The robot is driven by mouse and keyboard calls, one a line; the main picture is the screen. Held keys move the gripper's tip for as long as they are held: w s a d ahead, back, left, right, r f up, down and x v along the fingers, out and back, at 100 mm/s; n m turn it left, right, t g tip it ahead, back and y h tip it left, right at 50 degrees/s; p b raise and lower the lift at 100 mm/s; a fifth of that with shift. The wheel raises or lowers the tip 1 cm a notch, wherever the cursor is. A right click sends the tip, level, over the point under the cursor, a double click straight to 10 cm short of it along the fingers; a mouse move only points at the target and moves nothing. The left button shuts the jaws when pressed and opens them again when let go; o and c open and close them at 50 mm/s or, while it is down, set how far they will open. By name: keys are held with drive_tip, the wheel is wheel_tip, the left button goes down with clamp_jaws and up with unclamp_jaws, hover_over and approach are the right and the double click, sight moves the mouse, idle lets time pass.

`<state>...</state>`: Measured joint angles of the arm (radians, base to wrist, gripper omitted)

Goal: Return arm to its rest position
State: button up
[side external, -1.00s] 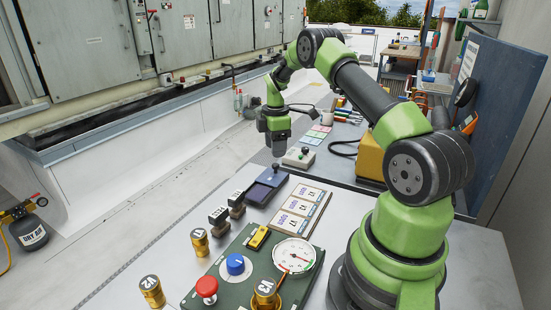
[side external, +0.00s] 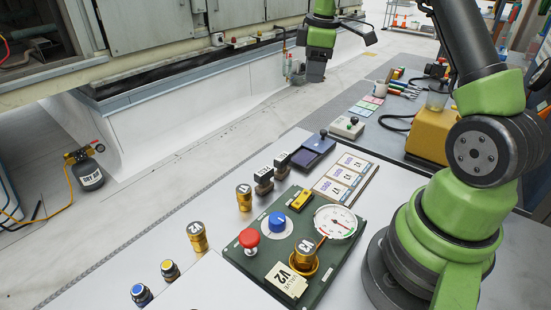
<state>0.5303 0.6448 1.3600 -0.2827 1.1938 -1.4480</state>
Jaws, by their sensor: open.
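My gripper (side external: 315,76) hangs at the top centre of the side external view, pointing down. It is open, with nothing seen between its jaws.
A green panel (side external: 275,262) carries a red button (side external: 249,238), a blue knob (side external: 277,221), a gauge (side external: 335,222) and a brass V3 piece (side external: 303,262). Two black-handled stamps (side external: 264,180), a dark pad (side external: 317,148) and cards (side external: 345,177) lie behind it. A yellow case (side external: 430,133) stands right.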

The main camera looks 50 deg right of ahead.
drive_tip(key=s+a+r+m+t+y, duration=0.1)
drive_tip(key=s+a+r+m+t, duration=0.1)
drive_tip(key=s+a+r+m, duration=0.5)
drive_tip(key=s+a+r+t, duration=0.2)
drive_tip(key=s+a+r, duration=0.2)
drive_tip(key=a, duration=0.6)
drive_tip(key=s+a+f+m+t+y, duration=0.1)
drive_tip(key=s+a+m, duration=0.2)
drive_tip(key=s+a, duration=0.2)
drive_tip(key=s, duration=0.3)
drive_tip(key=shift+s+f+m+t, duration=0.15)
drive_tip(key=shift+s+m+t, duration=0.15)
drive_tip(key=shift+t, duration=0.1)
